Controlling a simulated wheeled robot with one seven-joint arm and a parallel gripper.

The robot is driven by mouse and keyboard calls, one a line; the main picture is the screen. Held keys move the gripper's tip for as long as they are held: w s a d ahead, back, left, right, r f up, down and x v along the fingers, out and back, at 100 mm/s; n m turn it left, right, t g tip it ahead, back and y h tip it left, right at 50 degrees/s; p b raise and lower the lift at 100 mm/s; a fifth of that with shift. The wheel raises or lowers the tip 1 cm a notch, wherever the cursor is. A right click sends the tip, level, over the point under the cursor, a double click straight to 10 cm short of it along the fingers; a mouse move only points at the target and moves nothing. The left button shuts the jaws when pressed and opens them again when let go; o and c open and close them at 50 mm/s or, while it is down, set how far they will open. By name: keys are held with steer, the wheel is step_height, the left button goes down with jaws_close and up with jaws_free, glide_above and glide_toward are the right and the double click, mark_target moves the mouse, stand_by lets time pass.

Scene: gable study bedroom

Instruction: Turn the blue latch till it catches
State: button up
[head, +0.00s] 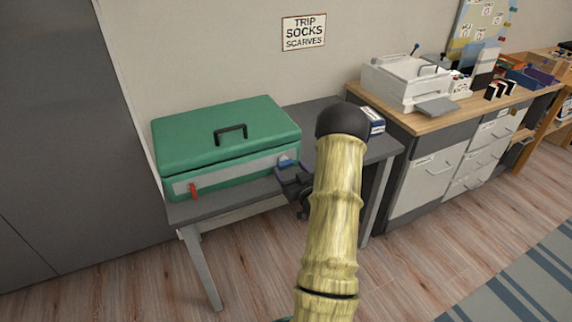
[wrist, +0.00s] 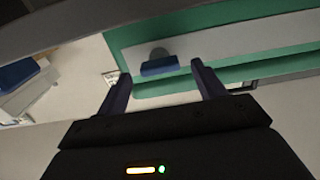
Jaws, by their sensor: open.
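A green case (head: 225,135) with a black top handle stands on a grey table. Its front has a light grey strip with a red latch (head: 193,191) near the left end, hanging down, and the blue latch (head: 285,162) near the right end. My gripper (head: 290,175) is at the case's front right, just before the blue latch. In the wrist view the blue latch (wrist: 159,66) lies crosswise on a round grey mount, between and beyond the fingertips of my open gripper (wrist: 160,75). I cannot tell whether a finger touches it.
The grey table (head: 232,200) has a small blue-and-white box (head: 374,120) at its right. A wooden-topped cabinet (head: 430,122) with a white machine (head: 405,82) stands to the right. A sign (head: 303,32) hangs on the wall. My arm hides part of the table.

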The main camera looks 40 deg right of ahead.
mark_target(287, 166)
steer(key=shift+x, duration=1.95)
steer(key=c, duration=1)
